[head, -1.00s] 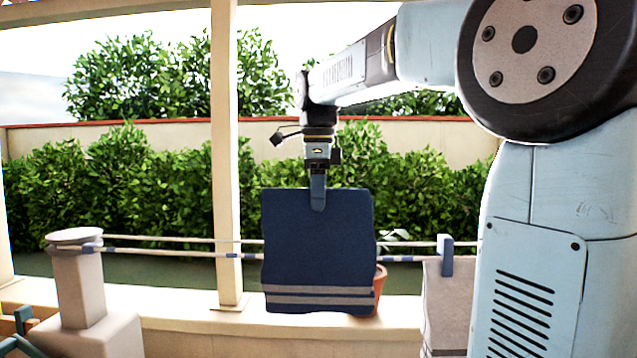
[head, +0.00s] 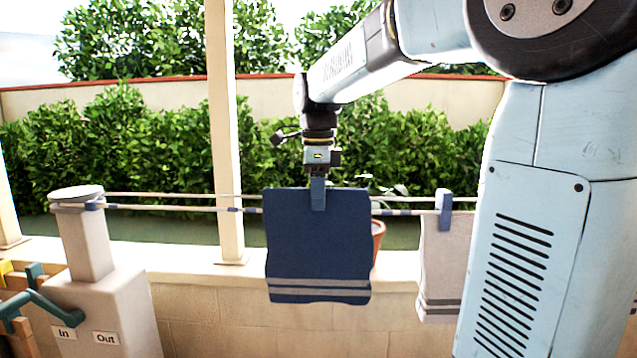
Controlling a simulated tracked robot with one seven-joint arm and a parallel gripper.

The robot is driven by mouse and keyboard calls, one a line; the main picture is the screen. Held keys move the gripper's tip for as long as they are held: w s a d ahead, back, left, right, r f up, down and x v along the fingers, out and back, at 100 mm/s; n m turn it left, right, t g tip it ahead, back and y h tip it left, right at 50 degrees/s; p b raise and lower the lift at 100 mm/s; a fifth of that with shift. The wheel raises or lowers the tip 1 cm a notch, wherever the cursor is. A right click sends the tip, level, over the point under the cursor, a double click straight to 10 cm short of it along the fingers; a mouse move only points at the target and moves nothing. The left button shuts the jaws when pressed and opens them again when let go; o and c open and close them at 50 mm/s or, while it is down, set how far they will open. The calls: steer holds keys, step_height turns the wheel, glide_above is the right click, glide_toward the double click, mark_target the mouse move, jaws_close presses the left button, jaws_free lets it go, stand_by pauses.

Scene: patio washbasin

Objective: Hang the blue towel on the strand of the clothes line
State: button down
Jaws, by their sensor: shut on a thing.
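The blue towel (head: 318,245) hangs flat from my gripper (head: 318,198), which is shut on the middle of its top edge. Two grey stripes run across its lower end. The clothes line (head: 160,208) has two strands running left to right. The towel covers part of the strands, and its top edge shows slightly above or level with them. I cannot tell whether the towel touches a strand or is only in front of it.
A grey post (head: 85,235) holds the line's left end, on a base labelled "In" and "Out". A pale towel (head: 440,265) hangs to the right under a blue peg (head: 443,205). A terracotta pot (head: 377,238) stands behind the blue towel. A wooden pillar (head: 222,130) rises behind the line.

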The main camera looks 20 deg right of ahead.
mark_target(318, 214)
steer(key=shift+f, duration=2.25)
steer(key=c, duration=0.8)
jaws_free()
steer(key=shift+r, duration=4.5)
